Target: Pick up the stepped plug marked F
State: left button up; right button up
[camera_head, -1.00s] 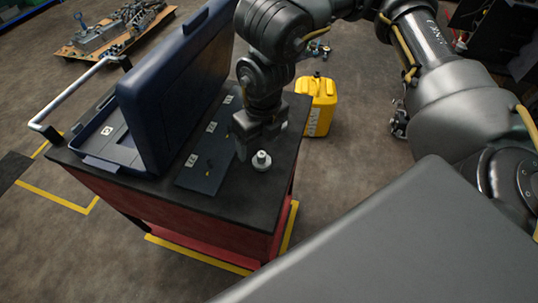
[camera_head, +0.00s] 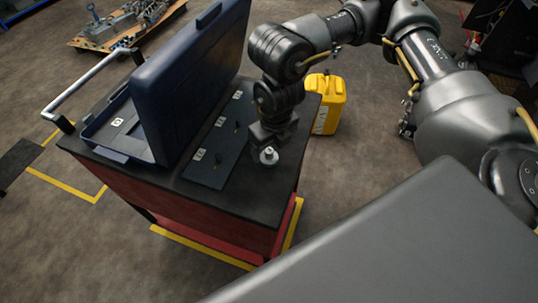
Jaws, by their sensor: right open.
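A small pale stepped plug (camera_head: 268,157) stands upright on the dark top of the red cart, near its right front part. No letter F can be read on it. My right gripper (camera_head: 268,146) points down right over the plug and is open. Its fingers hide the plug's upper part, and I cannot tell whether they touch it. My left gripper is not in view.
A dark panel (camera_head: 213,163) with white labels and small dark parts lies left of the plug. An open blue case (camera_head: 190,85) stands behind it. A yellow canister (camera_head: 327,104) is on the floor beyond the cart (camera_head: 195,207).

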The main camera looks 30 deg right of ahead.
aim_at(269, 150)
jog(key=f, duration=0.2)
jog(key=w+f, duration=0.1)
jog(key=f, duration=0.1)
jog(key=c, duration=1.1)
jog(key=shift+c, duration=0.2)
notch_tip(269, 150, up, 10)
jog(key=shift+b, duration=0.3)
